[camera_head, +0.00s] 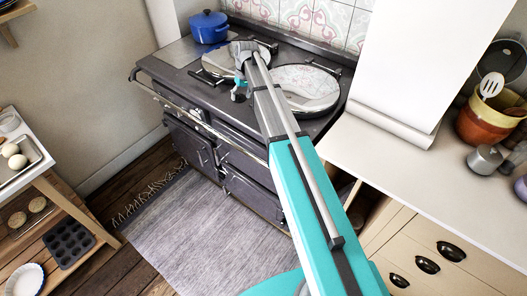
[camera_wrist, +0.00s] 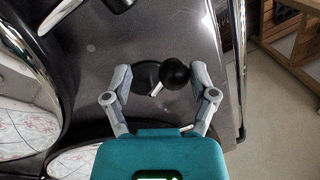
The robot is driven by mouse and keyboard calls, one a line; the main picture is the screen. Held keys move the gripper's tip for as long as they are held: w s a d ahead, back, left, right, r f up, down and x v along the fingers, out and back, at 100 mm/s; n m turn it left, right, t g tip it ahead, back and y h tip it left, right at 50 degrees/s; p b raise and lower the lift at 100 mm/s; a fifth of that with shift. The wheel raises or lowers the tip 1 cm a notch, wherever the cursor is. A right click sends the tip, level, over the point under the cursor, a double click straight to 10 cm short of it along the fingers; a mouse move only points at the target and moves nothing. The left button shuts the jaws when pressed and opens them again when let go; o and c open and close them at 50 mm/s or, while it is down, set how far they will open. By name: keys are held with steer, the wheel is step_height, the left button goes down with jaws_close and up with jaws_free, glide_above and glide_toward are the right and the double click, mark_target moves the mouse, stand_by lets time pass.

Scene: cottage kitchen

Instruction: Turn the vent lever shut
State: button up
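The vent lever (camera_wrist: 175,73) shows in the wrist view as a black ball knob on a short pale metal stem, above a dark round base on the range's grey top. My gripper (camera_wrist: 161,80) is open, with one finger on each side of the lever. The knob is close to the right finger; I cannot tell whether they touch. In the head view my gripper (camera_head: 240,94) points down over the front part of the dark range (camera_head: 190,94), between the two round lids. The lever cannot be made out clearly there.
The left lid (camera_head: 218,64) and right lid (camera_head: 304,86) flank my gripper. A blue pot (camera_head: 208,27) stands at the range's back left. A rail (camera_head: 185,108) runs along the range front. A counter (camera_head: 420,165) is at right, a rug (camera_head: 190,235) on the floor.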

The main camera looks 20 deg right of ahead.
steer(key=n, duration=0.1)
steer(key=d+n, duration=0.1)
steer(key=n, duration=0.1)
steer(key=shift+w+d+g, duration=0.15)
steer(key=shift+g, duration=0.15)
steer(key=p+v, duration=1.4)
steer(key=s+a+f+m+b, duration=0.1)
steer(key=s+f+b, duration=0.4)
steer(key=s, duration=0.4)
steer(key=s+f+m+h+b, duration=0.1)
steer(key=s+f+m+b, duration=0.1)
steer(key=s+f+b, duration=0.3)
steer(key=s+a+f+m+h+b, duration=0.1)
steer(key=s+f+b, duration=0.4)
steer(key=s, duration=0.8)
steer(key=shift+s+a+f+m+t, duration=0.15)
steer(key=shift+s+a+m+t, duration=0.15)
steer(key=shift+a+t, duration=0.1)
steer(key=shift+s+f+b, duration=0.45)
steer(key=shift+s+b, duration=0.15)
steer(key=shift+s, duration=0.25)
